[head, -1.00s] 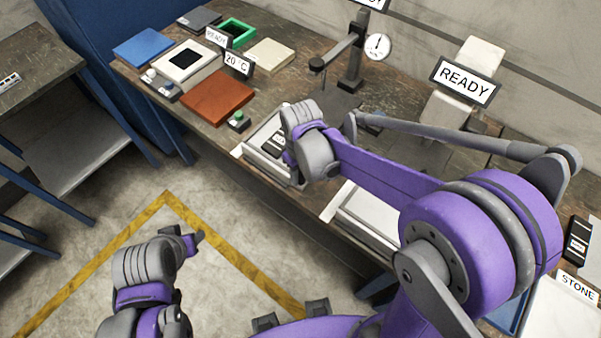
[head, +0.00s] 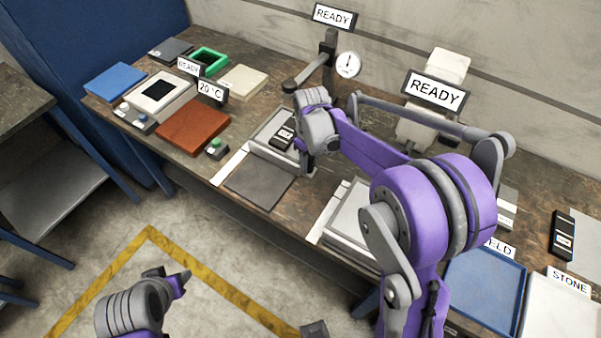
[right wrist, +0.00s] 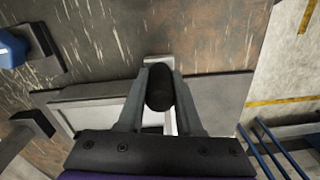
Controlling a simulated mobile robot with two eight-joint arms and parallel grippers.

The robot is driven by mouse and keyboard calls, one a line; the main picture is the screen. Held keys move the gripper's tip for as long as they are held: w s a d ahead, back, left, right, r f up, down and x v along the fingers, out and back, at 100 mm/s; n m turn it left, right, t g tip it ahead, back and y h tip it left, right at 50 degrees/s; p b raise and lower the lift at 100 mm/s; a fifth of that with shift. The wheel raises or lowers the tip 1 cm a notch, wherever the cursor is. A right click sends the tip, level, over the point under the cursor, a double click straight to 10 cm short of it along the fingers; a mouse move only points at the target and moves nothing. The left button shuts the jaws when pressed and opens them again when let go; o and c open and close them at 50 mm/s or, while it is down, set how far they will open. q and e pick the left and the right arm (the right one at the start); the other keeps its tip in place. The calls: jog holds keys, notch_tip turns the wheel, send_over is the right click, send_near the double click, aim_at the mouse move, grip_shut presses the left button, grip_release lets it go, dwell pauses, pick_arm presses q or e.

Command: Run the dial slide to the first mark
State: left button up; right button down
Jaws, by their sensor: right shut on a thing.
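The dial slide looks like a pale tray (head: 263,152) carrying a black device (head: 283,134). It stands back from the table's front edge, with a dark bare plate (head: 258,183) in front of it. A post with a round dial (head: 348,64) and a side arm stands behind. My right gripper (head: 307,168) is at the slide's front right corner. In the right wrist view its fingers are shut around a dark rounded knob (right wrist: 160,88), with the pale tray beside it (right wrist: 95,115). No marks are readable. My left gripper (head: 168,277) hangs over the floor; its opening is unclear.
A red-brown block (head: 193,127) and a green-button box (head: 215,148) stand left of the slide. A second pale tray (head: 345,217) is to the right, near my right arm. A READY sign (head: 433,91) stands behind. A blue tray (head: 485,290) lies far right.

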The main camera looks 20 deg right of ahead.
jog(key=c, duration=0.6)
grip_release()
jog(key=shift+r, duration=0.1)
notch_tip(320, 180, up, 11)
jog(key=shift+f, duration=0.15)
jog(key=s+a+f+m+t, duration=0.1)
jog(key=s+f+t, duration=0.1)
jog(key=s, duration=0.5)
jog(key=s+a+f+m+t, duration=0.1)
jog(key=s+m, duration=0.1)
jog(key=s, duration=0.5)
jog(key=s+a+f+m+t, duration=0.1)
jog(key=s+f+m+t, duration=0.1)
jog(key=s, duration=0.5)
jog(key=shift+s+a+f+t, duration=0.2)
jog(key=shift+a+f+t, duration=0.05)
jog(key=shift+f+t, duration=0.05)
